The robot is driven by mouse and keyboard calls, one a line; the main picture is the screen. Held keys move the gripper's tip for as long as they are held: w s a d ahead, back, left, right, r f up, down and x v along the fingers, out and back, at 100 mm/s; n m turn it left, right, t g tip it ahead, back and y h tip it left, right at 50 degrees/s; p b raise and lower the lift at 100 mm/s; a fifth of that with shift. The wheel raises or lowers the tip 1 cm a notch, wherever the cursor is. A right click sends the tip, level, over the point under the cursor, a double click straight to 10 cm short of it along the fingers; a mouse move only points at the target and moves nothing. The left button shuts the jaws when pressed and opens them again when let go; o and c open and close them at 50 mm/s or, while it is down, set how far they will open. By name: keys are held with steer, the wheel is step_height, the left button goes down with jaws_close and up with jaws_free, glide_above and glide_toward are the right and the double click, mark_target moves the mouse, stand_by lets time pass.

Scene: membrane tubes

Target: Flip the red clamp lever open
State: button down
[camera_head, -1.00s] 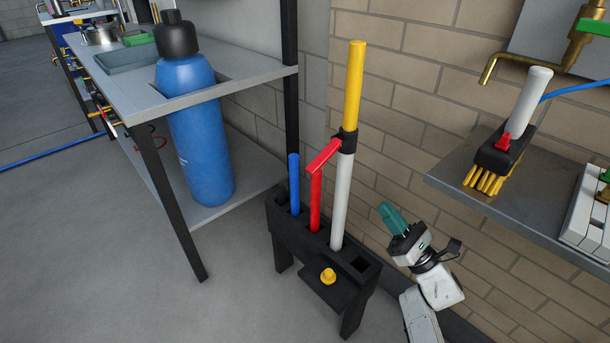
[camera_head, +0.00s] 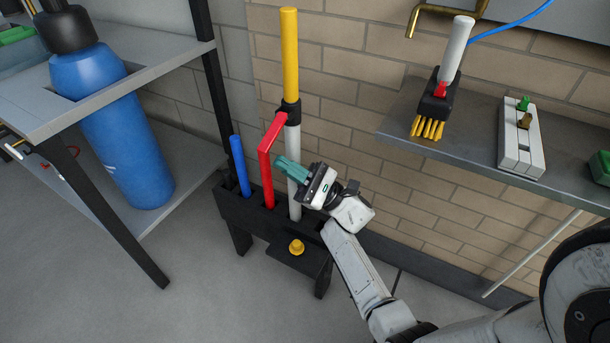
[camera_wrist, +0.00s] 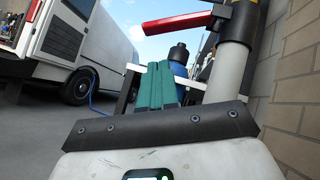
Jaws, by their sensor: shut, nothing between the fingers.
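The red clamp lever (camera_head: 273,132) sticks out from a black clamp collar (camera_head: 291,113) on a tall tube, yellow above (camera_head: 290,55) and white below (camera_head: 294,170). In the wrist view the lever (camera_wrist: 178,22) runs roughly level, out to the left from the collar (camera_wrist: 240,20). My gripper (camera_head: 280,162) has teal fingers pressed together and empty. Its tips are below the lever and close to the white tube. In the wrist view the fingers (camera_wrist: 155,85) show below the lever, with a visible gap. I cannot tell the exact depth between them.
A black rack (camera_head: 240,210) holds the tall tube, a red tube (camera_head: 267,188) and a blue tube (camera_head: 239,165). A yellow knob (camera_head: 296,247) sits on its front. A brick wall stands behind. A shelf (camera_head: 470,150) is at right, a bench with a blue cylinder (camera_head: 125,140) at left.

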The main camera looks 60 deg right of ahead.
mark_target(269, 148)
steer(key=shift+a+r+p, duration=0.15)
steer(key=shift+a+r, duration=0.15)
steer(key=shift+r, duration=0.3)
steer(key=shift+a+r+p, duration=0.1)
steer(key=shift+a+r, duration=0.15)
steer(key=shift+r, duration=0.4)
steer(key=shift+a+r+p, duration=0.15)
steer(key=shift+a+r, duration=0.15)
steer(key=shift+r, duration=0.3)
steer(key=shift+f+m+t+h+b, duration=0.1)
steer(key=shift+m+t+h+b, duration=0.2)
steer(key=shift+h+b, duration=0.15)
steer(key=shift+a+m+h+b, duration=0.35)
steer(key=shift+m+b, duration=0.15)
steer(key=shift+m, duration=0.1)
steer(key=shift+s+a+r+m+t+h+b, duration=0.1)
steer(key=shift+a+r+m+t+h+b, duration=0.15)
steer(key=shift+m+t+h+b, duration=0.45)
steer(key=shift+a+r+m+t+h, duration=0.1)
steer(key=shift+r+m+t+h, duration=0.2)
steer(key=shift+m+h, duration=0.65)
steer(key=shift+a+r+m+t+h, duration=0.1)
steer(key=shift+r+m+h, duration=0.3)
steer(key=shift+m+h, duration=0.55)
steer(key=shift+b, duration=0.3)
